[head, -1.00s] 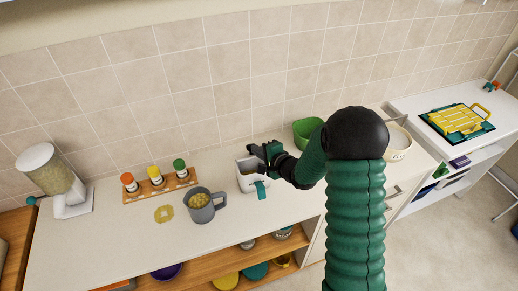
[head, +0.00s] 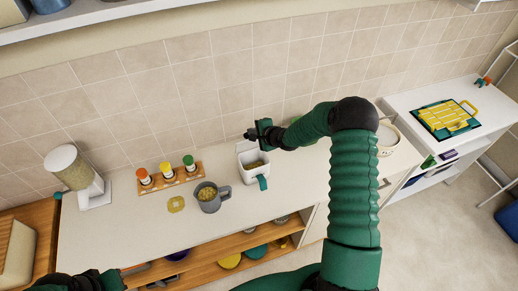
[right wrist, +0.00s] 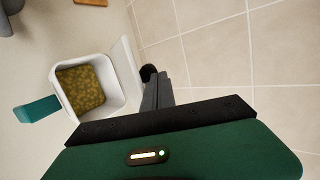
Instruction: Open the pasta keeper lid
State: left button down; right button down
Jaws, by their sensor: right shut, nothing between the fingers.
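The pasta keeper (head: 243,166) is a white square container with a teal handle (head: 263,183), standing on the white counter. In the right wrist view the keeper (right wrist: 100,113) has an open top with yellowish pasta (right wrist: 82,88) inside. A white panel, seemingly its lid (right wrist: 129,66), stands up along the wall side. My right gripper (head: 252,134) is above and behind the keeper, near the raised panel. Its dark fingers (right wrist: 152,85) are together and hold nothing. Contact with the panel cannot be told. Part of my left arm (head: 88,282) shows at the bottom left; its fingers are not clear.
A grey mug (head: 211,205) of pasta and a wooden rack (head: 171,181) of jars stand left of the keeper. A white dispenser (head: 92,192) stands farther left. The tiled wall (head: 220,85) is close behind. A white pot (head: 388,139) stands right, beyond my arm.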

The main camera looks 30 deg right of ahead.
jog(key=shift+w, duration=0.3)
jog(key=shift+d, duration=0.2)
jog(key=shift+d+f, duration=0.1)
jog(key=shift+d, duration=0.15)
jog(key=shift+a, duration=0.1)
jog(key=shift+a+r+p, duration=0.1)
jog(key=shift+r+p, duration=0.2)
jog(key=shift+r, duration=0.05)
jog(key=shift+r+p, duration=0.65)
jog(key=shift+r, duration=0.05)
